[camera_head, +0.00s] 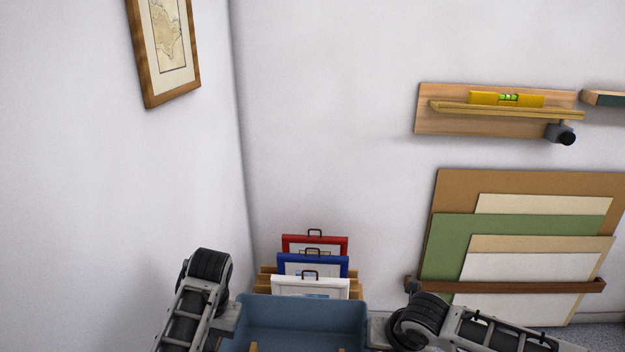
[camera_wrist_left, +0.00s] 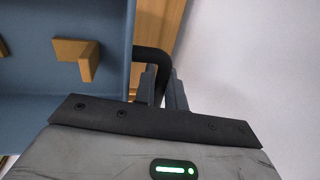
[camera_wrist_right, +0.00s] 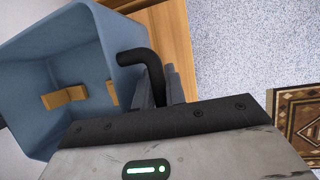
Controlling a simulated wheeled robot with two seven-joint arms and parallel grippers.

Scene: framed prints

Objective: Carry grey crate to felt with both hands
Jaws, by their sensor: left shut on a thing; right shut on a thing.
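The grey crate (camera_head: 300,320), blue-grey and open-topped, is at the bottom of the head view, partly cut off by the frame. Small wooden blocks show inside it, one of them in the left wrist view (camera_wrist_left: 75,48). My left gripper (camera_wrist_left: 162,90) is shut on the black handle at the crate's left side. My right gripper (camera_wrist_right: 160,88) is shut on the black handle at its right side. In the right wrist view the crate (camera_wrist_right: 60,60) looks tilted by the camera angle. I cannot make out the felt in any view.
Red, blue and white framed prints (camera_head: 310,287) stand in a wooden rack just beyond the crate. A wooden surface (camera_wrist_right: 165,35) shows beside the crate. A patterned rug (camera_wrist_right: 295,120) lies at right. Boards (camera_head: 520,230) lean on the wall at right, under a shelf (camera_head: 430,120).

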